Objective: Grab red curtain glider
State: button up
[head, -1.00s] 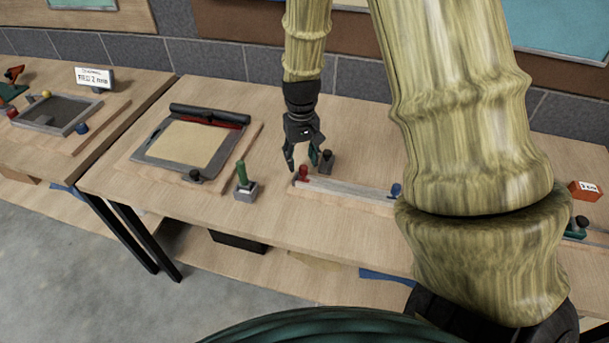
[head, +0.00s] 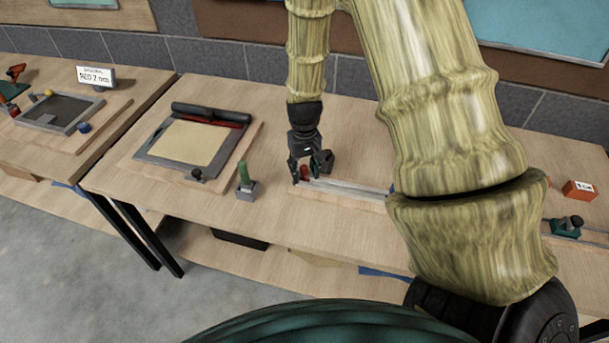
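The red curtain glider (head: 305,173) stands upright at the left end of a pale metal rail (head: 350,187), which lies on a thin wooden board (head: 325,202) on the workbench. My gripper (head: 304,174) points down over that end of the rail. Its dark fingers are apart, one on each side of the red glider, and partly cover it. I see no clear contact between the fingers and the glider.
A green-handled tool (head: 244,175) stands left of the rail, and a framed screen with a black roller (head: 190,140) lies farther left. A red block (head: 580,189) and a green tool (head: 567,227) are at the right. Bare bench lies in front of the rail.

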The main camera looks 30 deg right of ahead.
jog(key=shift+w+f, duration=0.15)
jog(key=shift+w, duration=0.05)
jog(key=c, duration=0.7)
jog(key=shift+s, duration=0.1)
grip_shut()
